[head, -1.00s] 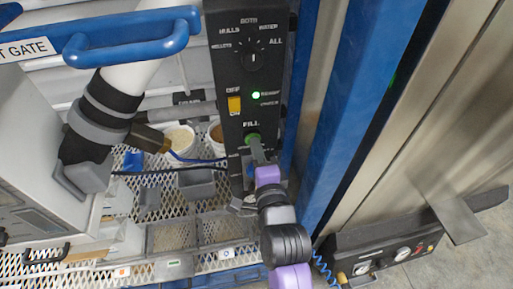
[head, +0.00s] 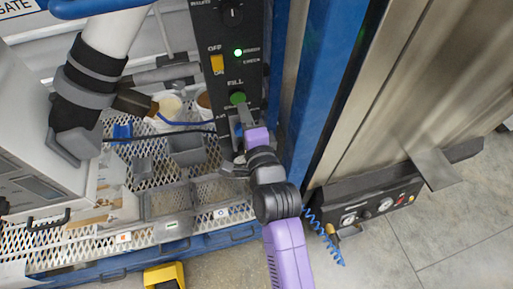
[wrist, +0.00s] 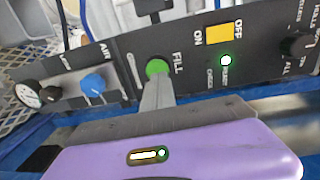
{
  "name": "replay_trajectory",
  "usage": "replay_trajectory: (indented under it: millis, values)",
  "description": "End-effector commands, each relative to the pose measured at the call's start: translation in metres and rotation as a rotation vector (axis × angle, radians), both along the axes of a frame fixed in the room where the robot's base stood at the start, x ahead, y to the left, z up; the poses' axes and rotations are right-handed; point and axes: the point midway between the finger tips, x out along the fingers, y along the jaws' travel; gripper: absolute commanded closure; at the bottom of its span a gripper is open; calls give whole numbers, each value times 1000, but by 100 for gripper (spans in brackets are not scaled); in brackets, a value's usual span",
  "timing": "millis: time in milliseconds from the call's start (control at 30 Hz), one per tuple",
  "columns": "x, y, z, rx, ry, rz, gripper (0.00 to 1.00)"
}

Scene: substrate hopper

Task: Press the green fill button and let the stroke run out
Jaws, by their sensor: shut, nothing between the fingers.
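The green fill button (head: 238,98) sits under the word FILL on the black control panel (head: 228,82). In the wrist view the green button (wrist: 157,68) shows just beyond my fingertips, its lower edge partly covered by them. My gripper (head: 243,116) is shut and empty, its fingers pointing at the button from below. It also shows in the wrist view (wrist: 158,88). I cannot tell whether the fingertips touch the button or whether it is pushed in. A green lamp (head: 238,53) is lit above it.
A yellow OFF/ON switch (head: 217,63) and a selector knob (head: 232,14) are on the same panel. Blue AIR knob (wrist: 93,84) is beside it in the wrist view. A blue post (head: 325,95) stands right. A white bucket (head: 169,106) and grey bins (head: 186,150) sit left on mesh.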

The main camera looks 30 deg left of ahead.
Motion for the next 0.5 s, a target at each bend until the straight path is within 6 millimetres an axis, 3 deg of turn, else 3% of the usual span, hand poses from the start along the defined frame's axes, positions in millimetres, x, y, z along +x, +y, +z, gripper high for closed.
replay_trajectory:
  millis: [500]
  values:
    - [-48, -58, 1, 1, 3, -2, 100]
